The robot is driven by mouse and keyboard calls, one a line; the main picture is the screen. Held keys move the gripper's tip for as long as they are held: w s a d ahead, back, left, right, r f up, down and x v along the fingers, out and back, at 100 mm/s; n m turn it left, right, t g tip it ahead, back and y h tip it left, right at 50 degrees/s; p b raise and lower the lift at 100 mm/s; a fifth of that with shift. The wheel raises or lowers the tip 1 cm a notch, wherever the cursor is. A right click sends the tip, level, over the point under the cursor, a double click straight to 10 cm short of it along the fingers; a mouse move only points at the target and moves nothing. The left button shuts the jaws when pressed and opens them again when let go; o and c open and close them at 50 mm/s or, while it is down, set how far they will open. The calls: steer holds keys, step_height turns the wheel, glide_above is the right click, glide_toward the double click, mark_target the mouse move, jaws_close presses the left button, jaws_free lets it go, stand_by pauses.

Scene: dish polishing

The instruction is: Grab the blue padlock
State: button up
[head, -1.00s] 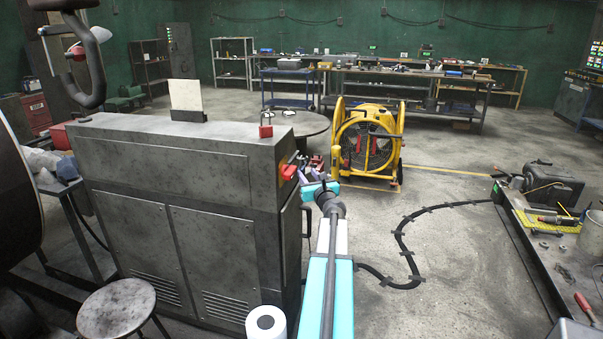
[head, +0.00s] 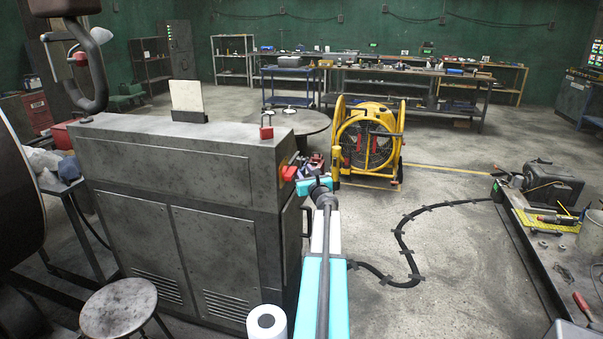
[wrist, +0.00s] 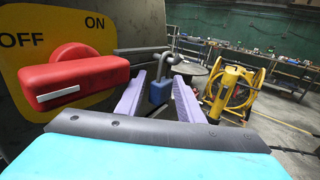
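The blue padlock (wrist: 159,92) hangs by its grey shackle beside the red switch handle in the wrist view. It lies between the two purple fingers of my gripper (wrist: 160,80). The fingers are spread, with a visible gap on each side of the padlock body. How far the fingertips reach past the padlock is hard to tell. In the head view my gripper (head: 304,171) is at the right end of the grey cabinet, beside the red switch handle (head: 289,173). I cannot clearly make out the blue padlock in that view.
The red handle (wrist: 75,77) sits on a yellow ON/OFF plate (wrist: 38,22) close to my gripper's left. A red padlock (head: 266,131) stands on the grey cabinet (head: 180,190). A yellow fan (head: 367,142) stands behind. The floor to the right is open, with a black cable.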

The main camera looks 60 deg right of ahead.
stand_by(0.4)
jaws_close()
steer(key=shift+r, duration=0.1)
steer(key=s+d+r+b, duration=0.1)
steer(key=s+d+r, duration=0.1)
steer(key=s+r, duration=0.2)
steer(key=s+d+r+b, duration=0.1)
steer(key=s+r, duration=0.3)
steer(key=s, duration=0.5)
steer(key=shift+s+d, duration=0.2)
steer(key=shift+d, duration=0.45)
steer(key=shift+f, duration=0.1)
